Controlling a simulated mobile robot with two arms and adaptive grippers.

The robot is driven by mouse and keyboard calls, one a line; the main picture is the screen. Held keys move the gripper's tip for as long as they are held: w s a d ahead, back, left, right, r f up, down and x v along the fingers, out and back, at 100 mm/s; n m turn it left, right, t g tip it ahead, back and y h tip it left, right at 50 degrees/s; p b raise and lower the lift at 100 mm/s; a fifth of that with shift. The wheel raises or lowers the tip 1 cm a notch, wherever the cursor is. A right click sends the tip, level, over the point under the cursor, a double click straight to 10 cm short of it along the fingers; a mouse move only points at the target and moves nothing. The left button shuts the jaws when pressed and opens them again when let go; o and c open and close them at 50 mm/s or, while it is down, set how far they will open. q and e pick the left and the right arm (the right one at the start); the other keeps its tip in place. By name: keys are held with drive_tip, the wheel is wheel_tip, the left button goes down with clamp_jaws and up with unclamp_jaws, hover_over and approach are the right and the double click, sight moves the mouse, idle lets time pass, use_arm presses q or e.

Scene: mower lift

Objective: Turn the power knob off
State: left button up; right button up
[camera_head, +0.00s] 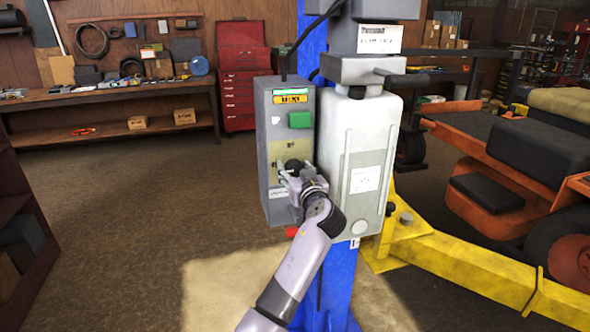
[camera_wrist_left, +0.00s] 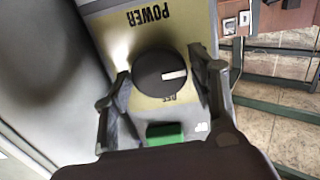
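The power knob (camera_wrist_left: 160,73) is a round black dial with a white pointer mark, on a yellowish plate (camera_wrist_left: 185,30) labelled POWER. In the left wrist view the pointer is toward the right. In the head view the knob (camera_head: 294,165) shows on the front of the grey control box (camera_head: 272,120), partly hidden by my gripper. My left gripper (camera_wrist_left: 163,82) is open, with one finger on each side of the knob. A gap shows by the fingers, though I cannot tell whether either touches. My right gripper is not in view.
The box also carries a green button (camera_head: 300,120) and a red part (camera_head: 291,231) at its bottom. It is beside a grey-white tank (camera_head: 358,150) on a blue post (camera_head: 341,285). A yellow lift arm (camera_head: 480,275) and mower (camera_head: 510,160) stand right. Floor at left is clear.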

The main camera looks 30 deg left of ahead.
use_arm(q)
drive_tip(key=c, duration=0.8)
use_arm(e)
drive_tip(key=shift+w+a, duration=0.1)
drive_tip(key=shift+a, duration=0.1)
